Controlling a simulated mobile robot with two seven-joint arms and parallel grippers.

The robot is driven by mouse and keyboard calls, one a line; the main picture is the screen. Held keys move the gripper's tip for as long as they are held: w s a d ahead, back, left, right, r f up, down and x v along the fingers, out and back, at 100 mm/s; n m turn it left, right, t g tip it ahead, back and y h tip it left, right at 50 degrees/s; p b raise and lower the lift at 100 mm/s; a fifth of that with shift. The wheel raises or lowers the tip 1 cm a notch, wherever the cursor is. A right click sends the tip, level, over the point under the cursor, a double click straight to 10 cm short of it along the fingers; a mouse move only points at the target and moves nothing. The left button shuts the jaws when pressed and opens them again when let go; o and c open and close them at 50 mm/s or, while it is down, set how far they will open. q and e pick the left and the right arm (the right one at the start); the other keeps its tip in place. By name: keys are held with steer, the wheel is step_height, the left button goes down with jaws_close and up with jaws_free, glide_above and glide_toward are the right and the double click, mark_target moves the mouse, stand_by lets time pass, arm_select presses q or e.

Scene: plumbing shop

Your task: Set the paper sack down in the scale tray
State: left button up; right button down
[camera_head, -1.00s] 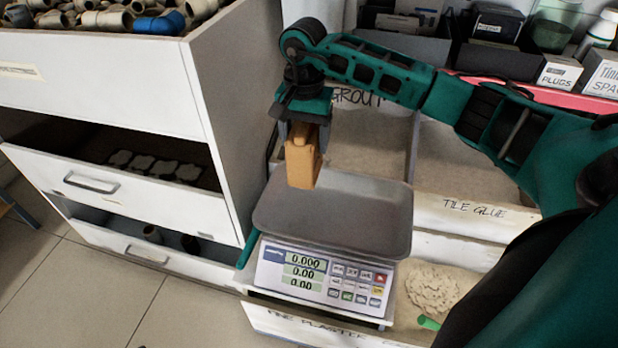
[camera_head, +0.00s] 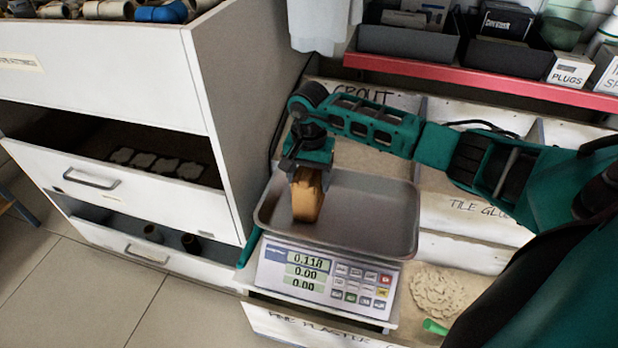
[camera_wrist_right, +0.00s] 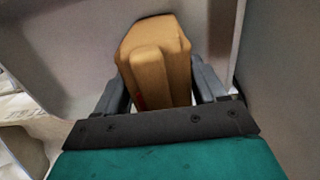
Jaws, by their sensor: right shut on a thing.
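The brown paper sack (camera_head: 307,196) stands nearly upright in the left part of the grey scale tray (camera_head: 372,222). The scale's top display (camera_head: 308,262) reads about 0.118. My right gripper (camera_head: 308,172) reaches down over the tray and is shut on the top of the sack. In the right wrist view the sack (camera_wrist_right: 156,62) sits between the two dark fingers, with the tray wall (camera_wrist_right: 75,50) around it. The sack's upper end is partly hidden by the gripper in the head view. My left gripper is not in view.
A white drawer cabinet (camera_head: 215,110) with open drawers stands close on the left. Bins marked grout and tile glue lie behind and right of the scale. A red-edged shelf (camera_head: 480,82) with boxes is at the back. The tray's right half is empty.

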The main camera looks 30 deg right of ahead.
steer(key=shift+w+r, duration=0.1)
steer(key=shift+r, duration=0.05)
steer(key=shift+c, duration=2.4)
jaws_free()
steer(key=shift+f, duration=0.2)
steer(key=o, duration=0.4)
steer(key=shift+r, duration=0.1)
